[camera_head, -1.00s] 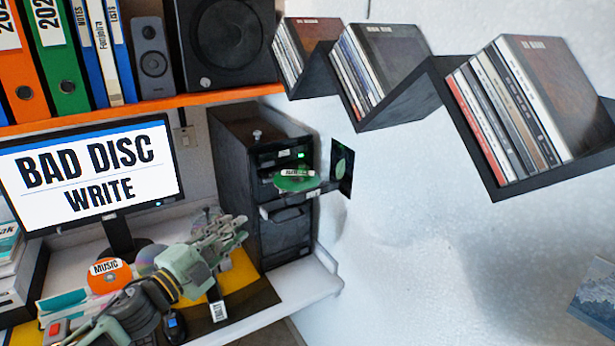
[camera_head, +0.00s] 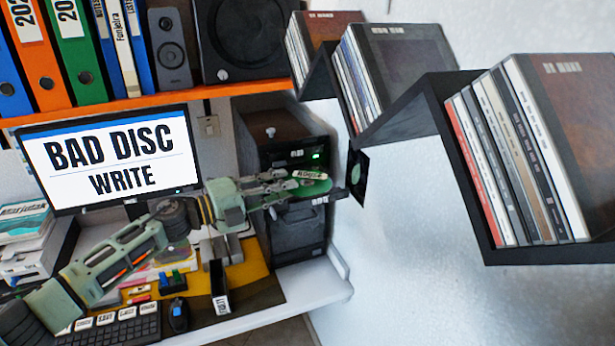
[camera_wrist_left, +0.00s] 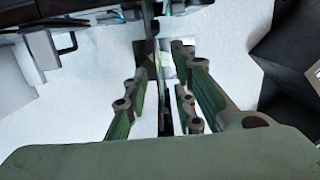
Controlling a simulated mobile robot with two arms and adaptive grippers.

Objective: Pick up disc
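The green disc (camera_head: 319,186) with a white label sits at the open tray on the front of the black computer tower (camera_head: 296,232). My left gripper (camera_head: 292,184) has its fingertips at the disc's near left side, covering part of it. In the left wrist view the gripper's fingers (camera_wrist_left: 166,75) stand apart, with a gap between them. A thin edge, seemingly the disc, shows between the fingers, closer to the left one. I cannot tell whether a finger touches it. My right gripper is in neither view.
The monitor (camera_head: 108,160) reads "BAD DISC WRITE". Wall shelves (camera_head: 425,105) with disc cases are at the upper right. A small black panel (camera_head: 359,178) with a green circle stands right of the tray. A dark box (camera_head: 218,287) is on the desk below my arm.

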